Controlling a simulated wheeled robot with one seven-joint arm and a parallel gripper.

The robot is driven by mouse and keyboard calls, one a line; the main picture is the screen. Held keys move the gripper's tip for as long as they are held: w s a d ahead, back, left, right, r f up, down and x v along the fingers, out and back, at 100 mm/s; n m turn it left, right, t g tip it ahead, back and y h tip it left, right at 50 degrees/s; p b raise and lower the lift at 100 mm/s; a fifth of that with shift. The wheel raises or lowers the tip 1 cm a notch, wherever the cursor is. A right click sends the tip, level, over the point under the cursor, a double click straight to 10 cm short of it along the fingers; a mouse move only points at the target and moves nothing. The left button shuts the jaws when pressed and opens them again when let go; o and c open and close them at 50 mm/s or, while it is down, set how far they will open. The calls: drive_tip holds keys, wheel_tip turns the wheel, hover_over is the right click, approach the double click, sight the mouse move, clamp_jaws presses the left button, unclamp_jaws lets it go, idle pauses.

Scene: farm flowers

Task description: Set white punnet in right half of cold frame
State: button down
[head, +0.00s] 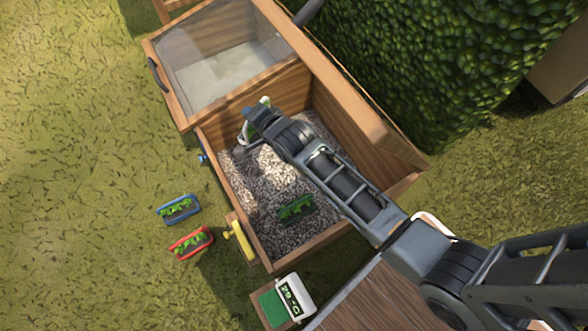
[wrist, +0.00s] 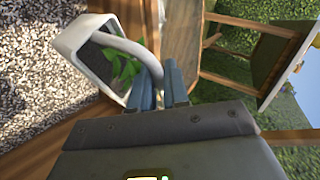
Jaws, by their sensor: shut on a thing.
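The white punnet (wrist: 75,55) has an arched handle, with dark soil and a green plant inside. In the wrist view my gripper (wrist: 160,80) is shut on its handle, and the punnet hangs tilted in the picture. In the head view only a bit of the white punnet (head: 244,132) shows beside my gripper (head: 250,118). It is over the open, gravel-filled half of the wooden cold frame (head: 345,110), near the divider. Whether it touches the gravel, I cannot tell. The other half is under a clear lid (head: 215,55).
A dark green planted punnet (head: 295,208) sits on the gravel nearer me. Blue (head: 178,209) and red (head: 191,243) punnets lie on the grass. A yellow piece (head: 240,240) is at the frame's edge. A white-and-green device (head: 290,297) stands by a wooden surface. A hedge (head: 440,60) is behind.

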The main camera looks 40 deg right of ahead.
sight(255, 132)
drive_tip(key=shift+n, duration=0.3)
drive_tip(key=f, duration=0.2)
drive_tip(key=w+f, duration=0.1)
drive_tip(key=f, duration=0.2)
drive_tip(key=f+p, duration=0.1)
drive_tip(key=f, duration=0.2)
drive_tip(key=shift+w+f, duration=0.2)
drive_tip(key=shift+s+a+f+y, duration=0.1)
drive_tip(key=shift+a+f+y, duration=0.1)
drive_tip(key=shift+f, duration=0.35)
drive_tip(key=shift+a+f+y, duration=0.15)
drive_tip(key=shift+f+y, duration=0.05)
drive_tip(key=shift+f, duration=0.3)
wheel_tip(255, 132, down, 15)
drive_tip(key=s+a+n+y+b, duration=0.1)
drive_tip(key=s+a+b, duration=0.1)
drive_tip(key=b, duration=0.6)
drive_tip(key=shift+a+n, duration=0.15)
drive_tip(key=shift+n, duration=0.15)
drive_tip(key=shift+s+f, duration=0.1)
drive_tip(key=c, duration=1.1)
unclamp_jaws()
drive_tip(key=shift+s, duration=0.1)
